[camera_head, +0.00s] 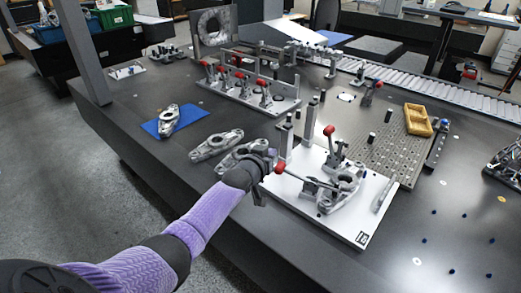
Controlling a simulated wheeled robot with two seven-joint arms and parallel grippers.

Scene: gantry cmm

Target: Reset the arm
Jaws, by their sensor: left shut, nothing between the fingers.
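My left arm, in a purple sleeve, comes in from the lower left. My left gripper (262,190) is over the front edge of the dark table, just left of the white fixture plate (350,232). It is shut with nothing in it. A grey metal arm part (345,185) sits in the fixture, among clamps with red knobs (329,131). Another grey arm part (243,155) lies on the table just behind my gripper, partly hidden by it. My right gripper is not in view.
More grey arm parts lie at left, one on the table (217,145) and one on a blue mat (168,120). A clamp rack (252,97) stands behind. A perforated plate (385,155) and a yellow tray (418,120) are at right. A grey post (84,50) rises at the left.

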